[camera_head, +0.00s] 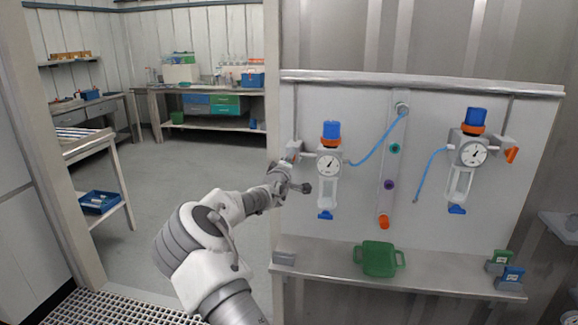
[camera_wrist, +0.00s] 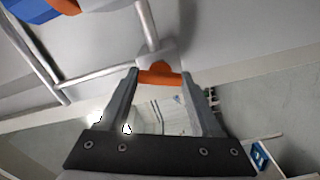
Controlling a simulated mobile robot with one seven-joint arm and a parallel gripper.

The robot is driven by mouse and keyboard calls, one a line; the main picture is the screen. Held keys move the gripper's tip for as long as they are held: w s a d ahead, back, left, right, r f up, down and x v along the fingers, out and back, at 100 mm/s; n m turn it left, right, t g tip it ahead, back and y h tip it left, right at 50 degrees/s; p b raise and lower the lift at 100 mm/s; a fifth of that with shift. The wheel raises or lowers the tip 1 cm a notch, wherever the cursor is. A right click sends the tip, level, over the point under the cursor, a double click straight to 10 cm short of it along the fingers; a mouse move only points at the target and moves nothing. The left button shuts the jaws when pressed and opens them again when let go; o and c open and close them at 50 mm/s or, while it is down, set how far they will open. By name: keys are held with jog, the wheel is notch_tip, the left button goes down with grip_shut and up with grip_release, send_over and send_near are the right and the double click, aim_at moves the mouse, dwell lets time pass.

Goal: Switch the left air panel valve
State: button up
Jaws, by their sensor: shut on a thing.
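The left air panel unit (camera_head: 329,165) has a blue knob over an orange ring, a round gauge and a clear bowl, and hangs on the grey back board. Its valve's orange handle (camera_wrist: 160,77) shows in the wrist view, crosswise between my fingertips, with the grey valve body and pipe just beyond it. My gripper (camera_wrist: 161,80) is shut on this handle. In the head view my gripper (camera_head: 291,168) is at the left side of the unit, by the board's left edge. The handle is hidden there by my gripper.
A similar right unit (camera_head: 472,155) has an orange valve handle (camera_head: 511,155) on its right. A green container (camera_head: 379,259) stands on the shelf (camera_head: 440,278) below. Open floor (camera_head: 190,165) lies left of the board.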

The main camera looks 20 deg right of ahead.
jog(key=shift+n+b, duration=0.55)
jog(key=shift+n, duration=0.45)
jog(key=o, duration=1.4)
jog(key=v, duration=1.7)
jog(key=shift+s+a, duration=0.15)
jog(key=shift+s, duration=0.05)
